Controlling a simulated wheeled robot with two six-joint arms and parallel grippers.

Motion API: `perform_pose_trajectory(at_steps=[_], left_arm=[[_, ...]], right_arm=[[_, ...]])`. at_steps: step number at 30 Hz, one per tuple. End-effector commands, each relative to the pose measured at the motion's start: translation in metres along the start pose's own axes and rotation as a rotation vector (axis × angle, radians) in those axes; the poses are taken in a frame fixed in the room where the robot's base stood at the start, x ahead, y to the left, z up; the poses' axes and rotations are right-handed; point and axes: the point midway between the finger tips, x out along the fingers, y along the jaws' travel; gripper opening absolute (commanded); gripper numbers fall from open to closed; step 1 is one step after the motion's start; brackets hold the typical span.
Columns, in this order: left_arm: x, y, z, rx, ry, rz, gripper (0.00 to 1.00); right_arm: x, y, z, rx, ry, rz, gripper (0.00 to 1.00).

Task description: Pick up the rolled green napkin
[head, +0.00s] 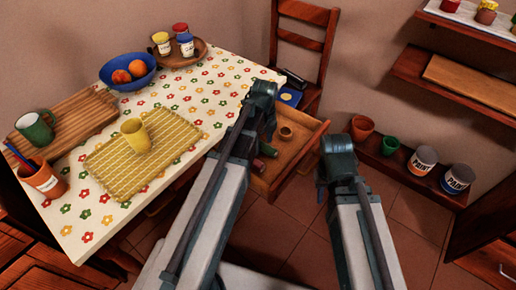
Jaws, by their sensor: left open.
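A small green roll (269,150), which looks like the rolled green napkin, lies in the open wooden drawer (290,160) at the table's right end. The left arm partly hides the drawer and the things near the roll. My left gripper (262,92) is open, over the far left part of the drawer by the table corner, apart from the roll. My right gripper (322,190) hangs just right of the drawer; its fingers are too unclear to tell open from shut.
A reddish roll (258,165) and a small brown cup (286,133) are also in the drawer. A chair (303,42) stands behind it. The flowered table (80,215) holds a yellow cup (135,136) and a blue bowl (128,72). Pots and paint cans (422,160) stand on a low shelf right.

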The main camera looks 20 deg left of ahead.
Motion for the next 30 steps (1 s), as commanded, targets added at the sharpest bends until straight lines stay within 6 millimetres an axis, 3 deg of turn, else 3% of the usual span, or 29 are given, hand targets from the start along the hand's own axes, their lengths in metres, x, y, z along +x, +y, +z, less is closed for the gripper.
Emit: perform_pose_trajectory(at_steps=[2,10,22,30], left_arm=[[0.0110,-0.0001,0.0000,0.000,0.000,0.000,0.75],[0.0094,-0.0001,0.0000,0.000,0.000,0.000,0.75],[0.0094,-0.0001,0.0001,0.000,0.000,0.000,0.03],[0.0094,0.0000,0.0001,0.000,0.000,0.000,0.00]], right_arm=[[0.0109,-0.0010,-0.0006,0.000,0.000,0.000,0.26],[0.0093,-0.0009,-0.0006,0.000,0.000,0.000,0.26],[0.0093,-0.0009,-0.0006,0.000,0.000,0.000,0.26],[0.0094,-0.0009,-0.0006,0.000,0.000,0.000,0.26]])
